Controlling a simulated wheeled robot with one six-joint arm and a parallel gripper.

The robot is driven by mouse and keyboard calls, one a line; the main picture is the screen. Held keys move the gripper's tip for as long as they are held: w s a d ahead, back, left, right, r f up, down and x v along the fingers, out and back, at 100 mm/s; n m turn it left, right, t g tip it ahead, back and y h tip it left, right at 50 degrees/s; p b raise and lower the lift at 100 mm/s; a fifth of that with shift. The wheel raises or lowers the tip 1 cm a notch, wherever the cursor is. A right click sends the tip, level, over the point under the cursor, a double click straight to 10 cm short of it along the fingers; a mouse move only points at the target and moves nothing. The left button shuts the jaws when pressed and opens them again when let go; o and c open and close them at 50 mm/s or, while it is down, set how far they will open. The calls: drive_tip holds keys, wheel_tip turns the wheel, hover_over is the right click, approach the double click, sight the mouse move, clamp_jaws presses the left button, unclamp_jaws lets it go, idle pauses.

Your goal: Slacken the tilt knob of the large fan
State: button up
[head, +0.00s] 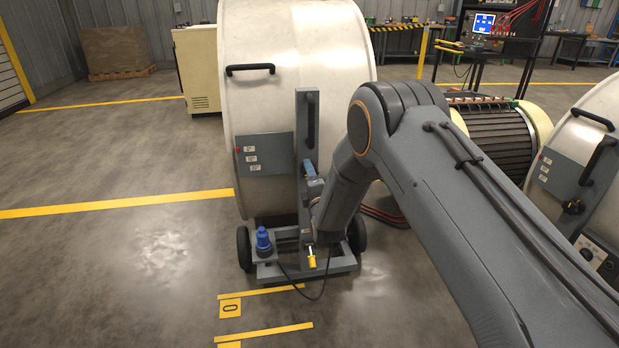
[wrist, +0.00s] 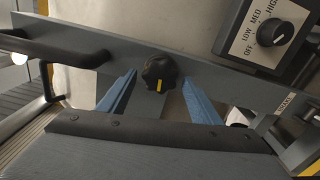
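The large fan (head: 295,90) is a cream drum on a wheeled stand in the head view. Its tilt knob (wrist: 160,70) is black and lobed with a yellow mark, on a grey upright bar (wrist: 225,88) in the wrist view. In the head view, my arm and gripper hide this knob. My gripper (wrist: 158,79) is open, with one blue finger on each side of the knob. Gaps show between the knob and both fingers in the wrist view. I cannot tell how deep the fingertips reach. In the head view, a blue finger (head: 309,170) shows by the bar.
A speed dial (wrist: 275,33) marked OFF, LOW, MED, HIGH is near the fingers. A black handle (wrist: 62,48) is on the bar. A blue plug (head: 263,241) and a yellow-tipped part (head: 312,261) are at the base. Another fan (head: 590,150) stands right; the left floor is clear.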

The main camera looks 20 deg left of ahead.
drive_tip(key=p+v, duration=0.1)
drive_tip(key=v, duration=0.7)
drive_tip(key=shift+a, duration=0.1)
idle(0.4)
